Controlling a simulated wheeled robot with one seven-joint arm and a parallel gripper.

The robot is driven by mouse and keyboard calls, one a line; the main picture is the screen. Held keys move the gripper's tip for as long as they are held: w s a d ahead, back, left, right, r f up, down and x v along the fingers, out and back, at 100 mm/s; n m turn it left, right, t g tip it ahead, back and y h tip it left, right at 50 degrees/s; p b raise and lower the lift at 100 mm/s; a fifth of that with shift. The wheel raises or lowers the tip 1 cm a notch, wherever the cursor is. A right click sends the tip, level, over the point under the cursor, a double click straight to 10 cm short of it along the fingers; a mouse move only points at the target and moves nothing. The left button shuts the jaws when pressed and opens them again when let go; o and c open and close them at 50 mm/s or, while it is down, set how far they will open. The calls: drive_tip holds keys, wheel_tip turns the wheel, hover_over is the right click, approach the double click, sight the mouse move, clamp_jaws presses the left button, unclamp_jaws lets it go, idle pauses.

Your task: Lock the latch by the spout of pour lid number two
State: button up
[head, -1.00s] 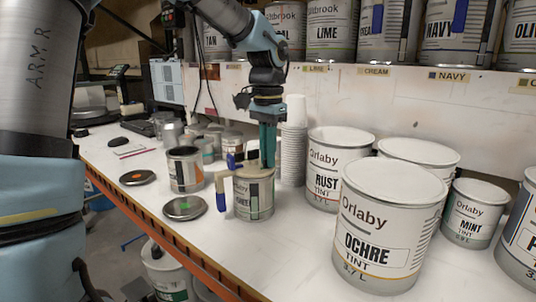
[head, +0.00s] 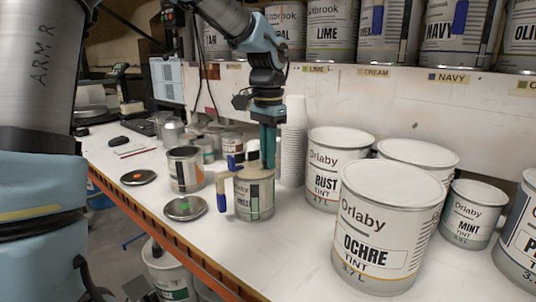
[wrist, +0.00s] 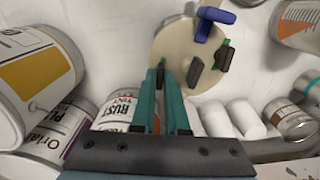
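A metal can (head: 254,203) stands on the bench with a beige round pour lid (head: 252,173) on it. A handle with a blue grip (head: 221,195) hangs at the can's left side. My gripper (head: 268,165) points straight down at the lid's right side. In the wrist view its teal fingers (wrist: 161,76) are close together, with a small green-tipped piece at their tips. Whether they pinch it is unclear. I cannot make out the lid's number or spout.
A stack of white cups (head: 293,140) stands close behind my gripper. The RUST can (head: 335,180) and OCHRE can (head: 385,235) stand to the right. An open can (head: 186,170) and a loose disc (head: 185,207) lie left. A shelf wall (head: 400,105) rises behind.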

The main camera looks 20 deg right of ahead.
drive_tip(key=o, duration=0.4)
wheel_tip(320, 180, up, 11)
drive_tip(key=shift+f+b, duration=0.1)
drive_tip(key=shift+b, duration=0.55)
